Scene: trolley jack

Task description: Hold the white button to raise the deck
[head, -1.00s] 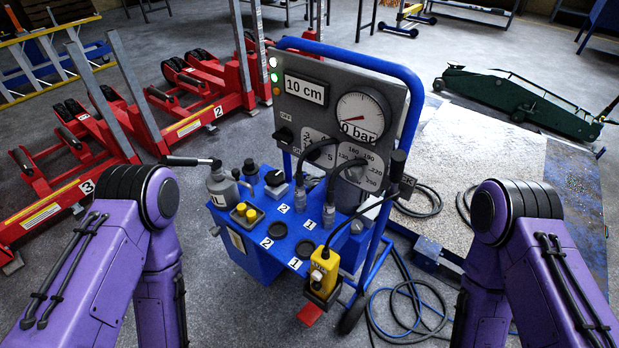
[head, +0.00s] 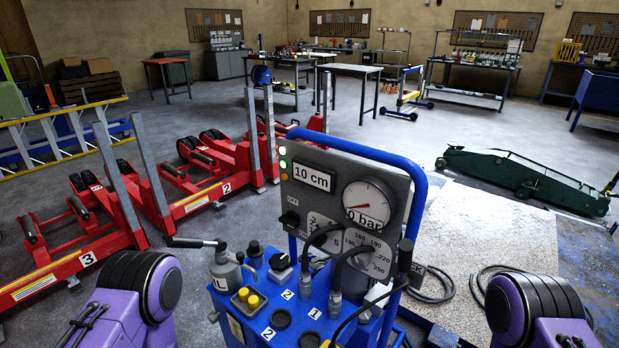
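The control cart (head: 255,318) stands in the lower middle of the head view, with a blue body and blue tube frame. Its grey panel (head: 320,205) carries a display (head: 312,178) reading 10 cm and a round gauge (head: 368,205) labelled 0 bar. Small lights, one green, sit at the panel's left edge.
Red wheeled lifting units (head: 205,195) with upright posts stand at the left. A dark green trolley jack (head: 520,180) lies at the right, beyond a pale speckled floor plate (head: 480,225). Black hoses lie on that plate.

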